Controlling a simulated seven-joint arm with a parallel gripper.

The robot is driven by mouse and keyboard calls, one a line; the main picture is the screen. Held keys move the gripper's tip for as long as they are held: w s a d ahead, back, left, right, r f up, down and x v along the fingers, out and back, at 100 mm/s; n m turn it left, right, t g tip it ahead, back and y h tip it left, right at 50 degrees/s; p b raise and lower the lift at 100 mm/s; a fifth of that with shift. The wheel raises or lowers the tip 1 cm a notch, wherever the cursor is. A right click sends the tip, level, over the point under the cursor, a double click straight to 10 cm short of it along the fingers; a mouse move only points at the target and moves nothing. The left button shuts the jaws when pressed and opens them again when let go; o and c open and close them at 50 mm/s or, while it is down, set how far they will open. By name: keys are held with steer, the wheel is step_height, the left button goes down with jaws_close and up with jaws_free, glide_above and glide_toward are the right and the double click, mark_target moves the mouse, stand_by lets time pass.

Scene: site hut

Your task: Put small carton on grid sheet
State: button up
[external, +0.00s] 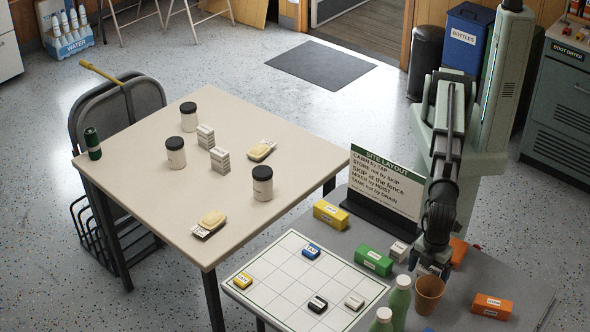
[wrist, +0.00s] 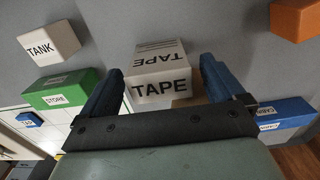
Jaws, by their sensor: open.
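The small carton is a white box marked TAPE (wrist: 160,86). In the wrist view it sits between the two blue fingers of my gripper (wrist: 162,68), with gaps beside it, so the jaws are around it and open. In the external view my gripper (external: 433,266) points down low over the grey table, just behind the brown cup, and mostly hides the carton. The grid sheet (external: 276,297) is white with thin lines and lies at the table's left. It bears a blue block (external: 311,251), a yellow block (external: 243,281), a black block (external: 317,305) and a white block (external: 355,302).
Near the gripper stand a brown cup (external: 429,292) and green-white bottles (external: 399,298). A white TANK block (external: 398,251), green STORE block (external: 373,262), yellow block (external: 331,214) and orange block (external: 491,306) lie around. A SITE LAYOUT sign (external: 385,186) stands behind.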

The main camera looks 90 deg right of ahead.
steer(key=shift+f, duration=0.1)
steer(key=c, duration=1.1)
step_height(320, 180, up, 18)
steer(key=shift+r, duration=0.1)
stand_by(0.4)
